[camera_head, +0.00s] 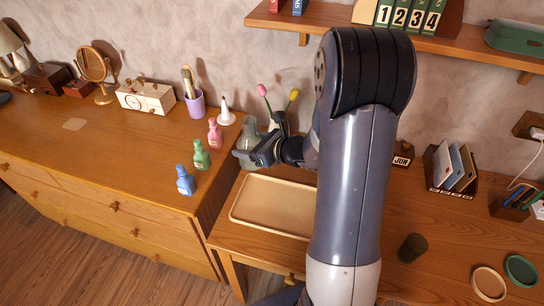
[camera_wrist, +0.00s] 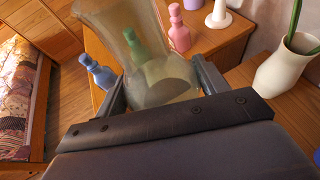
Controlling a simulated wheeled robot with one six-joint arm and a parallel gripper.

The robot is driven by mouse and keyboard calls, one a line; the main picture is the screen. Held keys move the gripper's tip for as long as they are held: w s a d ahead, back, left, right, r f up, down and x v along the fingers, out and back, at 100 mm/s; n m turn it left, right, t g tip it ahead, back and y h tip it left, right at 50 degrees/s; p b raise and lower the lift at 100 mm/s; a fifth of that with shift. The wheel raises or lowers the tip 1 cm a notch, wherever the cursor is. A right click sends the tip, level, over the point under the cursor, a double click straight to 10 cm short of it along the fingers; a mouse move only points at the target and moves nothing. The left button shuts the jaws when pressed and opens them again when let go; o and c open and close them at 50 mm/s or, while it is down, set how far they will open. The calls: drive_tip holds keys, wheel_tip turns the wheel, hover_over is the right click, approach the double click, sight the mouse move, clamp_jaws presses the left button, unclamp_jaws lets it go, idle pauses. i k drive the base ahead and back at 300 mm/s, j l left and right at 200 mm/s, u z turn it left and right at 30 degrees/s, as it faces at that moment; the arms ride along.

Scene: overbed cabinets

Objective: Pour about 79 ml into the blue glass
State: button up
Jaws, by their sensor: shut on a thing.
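My gripper (camera_head: 259,143) is shut on a clear, greenish glass carafe (camera_head: 249,130), above the gap between the dresser and the desk. In the wrist view, my gripper (camera_wrist: 161,85) has one finger on each side of the carafe (camera_wrist: 98,20), whose flared mouth is toward the top left. A grey-brown patch shows inside it; I cannot tell for sure whether that is liquid. No blue glass is clearly visible in the head view, where my arm hides part of the desk. A small blue bit (camera_wrist: 317,157) at the wrist view's right edge cannot be identified.
A pale tray (camera_head: 262,205) lies on the desk, with a dark tumbler (camera_head: 411,248) and two coasters at right. Blue (camera_head: 185,181), green (camera_head: 201,155) and pink (camera_head: 214,133) bottles stand along the dresser edge. A white vase (camera_wrist: 284,66) holds tulips.

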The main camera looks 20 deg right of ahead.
sight(415, 245)
drive_tip(key=k+l+z, duration=0.2)
drive_tip(key=k, duration=0.2)
drive_tip(key=k+z, duration=0.25)
drive_tip(key=k, duration=0.15)
drive_tip(key=k+l+z, duration=0.2)
drive_tip(key=k, duration=0.2)
drive_tip(key=i+j, duration=0.15)
drive_tip(key=i, duration=0.05)
